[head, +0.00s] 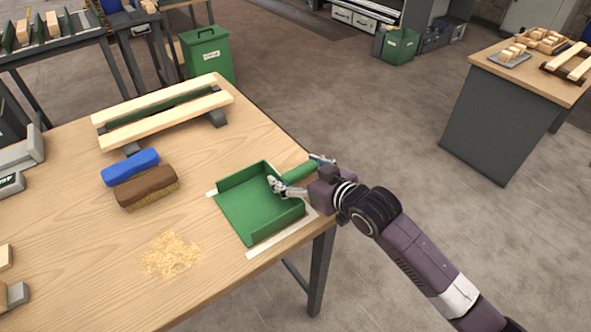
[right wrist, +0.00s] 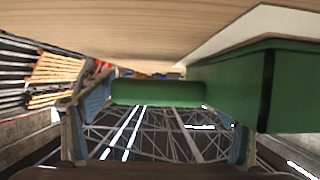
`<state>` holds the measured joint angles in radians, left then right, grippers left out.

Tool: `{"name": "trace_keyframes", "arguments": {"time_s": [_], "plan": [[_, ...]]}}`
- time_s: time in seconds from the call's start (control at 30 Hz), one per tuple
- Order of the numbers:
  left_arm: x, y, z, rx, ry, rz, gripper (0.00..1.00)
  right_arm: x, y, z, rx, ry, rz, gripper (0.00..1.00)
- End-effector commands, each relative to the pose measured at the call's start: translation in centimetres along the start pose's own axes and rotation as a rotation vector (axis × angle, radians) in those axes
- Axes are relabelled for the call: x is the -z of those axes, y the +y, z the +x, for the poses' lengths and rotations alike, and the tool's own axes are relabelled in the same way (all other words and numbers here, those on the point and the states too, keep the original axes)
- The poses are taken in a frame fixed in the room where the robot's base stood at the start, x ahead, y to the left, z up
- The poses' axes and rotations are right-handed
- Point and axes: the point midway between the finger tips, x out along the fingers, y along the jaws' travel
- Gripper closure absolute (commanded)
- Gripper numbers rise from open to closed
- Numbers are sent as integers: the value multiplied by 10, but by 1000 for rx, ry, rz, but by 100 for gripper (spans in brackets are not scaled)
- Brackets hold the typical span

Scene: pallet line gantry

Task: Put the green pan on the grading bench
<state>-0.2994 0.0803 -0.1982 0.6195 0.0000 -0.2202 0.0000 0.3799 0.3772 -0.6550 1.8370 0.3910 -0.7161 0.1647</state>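The green pan (head: 250,208) lies flat on the wooden table near its right edge, open side to the left. Its handle (head: 299,171) points to the upper right. My right gripper (head: 299,173) is at the handle, with one finger on each side of it. In the right wrist view the handle (right wrist: 158,93) lies between the spread fingers, with a gap visible on the right side. The pan's wall (right wrist: 232,88) shows beside it. My left gripper is not in view. A separate bench (head: 545,75) at the right may be the grading bench; no label shows.
White strips (head: 282,236) mark the table by the pan. A blue block (head: 131,166), a brown brush (head: 146,187), wood shavings (head: 170,254) and a slatted wooden frame (head: 165,112) share the table. The right-hand bench holds wood pieces at the back; its front is clearer. Open floor separates them.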

Motion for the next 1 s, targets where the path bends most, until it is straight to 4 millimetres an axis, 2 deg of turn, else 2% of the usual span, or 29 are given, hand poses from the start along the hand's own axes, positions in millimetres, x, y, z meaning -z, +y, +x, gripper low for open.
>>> {"name": "trace_keyframes", "arguments": {"time_s": [0.33,0.47,0.57,1.0], "plan": [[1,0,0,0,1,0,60,2,0,0,0,1,0,10],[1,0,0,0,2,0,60,2,0,-7,0,-1,0,10],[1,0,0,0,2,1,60,2,1,-20,-1,0,-1,10],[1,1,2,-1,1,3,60,2,0,-100,-1,-2,-2,10]]}}
